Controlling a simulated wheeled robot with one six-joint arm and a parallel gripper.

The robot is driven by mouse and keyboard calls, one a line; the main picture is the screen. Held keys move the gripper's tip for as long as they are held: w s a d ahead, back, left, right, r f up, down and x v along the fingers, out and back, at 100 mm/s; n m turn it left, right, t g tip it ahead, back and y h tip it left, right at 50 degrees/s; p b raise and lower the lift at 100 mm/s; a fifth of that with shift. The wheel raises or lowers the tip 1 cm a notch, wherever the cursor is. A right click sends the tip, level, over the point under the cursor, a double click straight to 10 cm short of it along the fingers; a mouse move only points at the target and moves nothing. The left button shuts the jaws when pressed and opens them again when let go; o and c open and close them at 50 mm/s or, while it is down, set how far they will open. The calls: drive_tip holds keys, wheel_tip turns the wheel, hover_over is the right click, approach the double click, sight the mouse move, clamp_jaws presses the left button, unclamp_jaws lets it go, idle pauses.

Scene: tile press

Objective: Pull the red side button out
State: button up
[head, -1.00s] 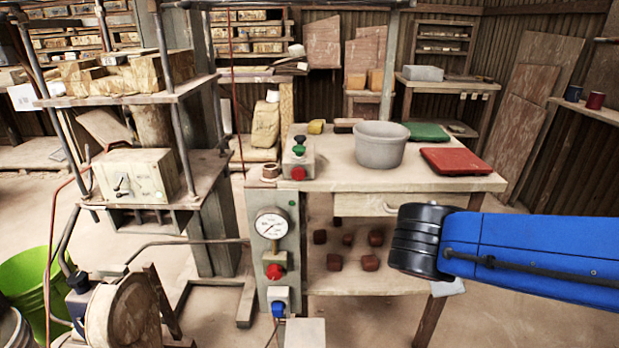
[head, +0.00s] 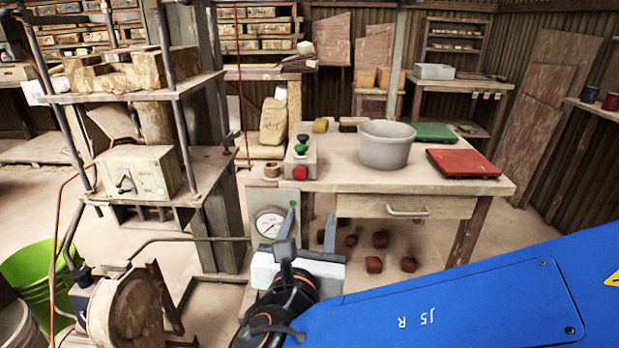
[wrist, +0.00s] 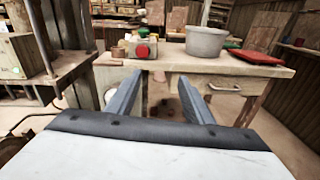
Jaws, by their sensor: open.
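A small control box (head: 302,152) stands on the front left corner of the wooden table. Black and green buttons are on its top and a round red button (head: 300,172) is on its front side. The red button also shows in the wrist view (wrist: 143,51), beyond the fingertips and a little left of centre. My gripper (head: 310,222) is open and empty, in front of the table and lower than the box in the head view. Its fingers (wrist: 163,82) touch nothing that I can see. A gauge panel (head: 269,224) is partly hidden behind my gripper.
A grey bucket (head: 385,147), a red tray (head: 463,163) and a green tray (head: 432,132) are on the table (head: 350,176). A drawer handle (head: 408,211) sticks out at the front. The press (head: 140,172) stands left.

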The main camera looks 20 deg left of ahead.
sight(300, 174)
drive_tip(key=shift+n+y, duration=0.8)
drive_tip(key=shift+n, duration=0.1)
drive_tip(key=a+x, duration=0.1)
drive_tip(key=x, duration=0.4)
drive_tip(key=a+x, duration=0.1)
drive_tip(key=x, duration=0.4)
drive_tip(key=a+r+x, duration=0.1)
drive_tip(key=x, duration=0.4)
drive_tip(key=shift+a, duration=0.15)
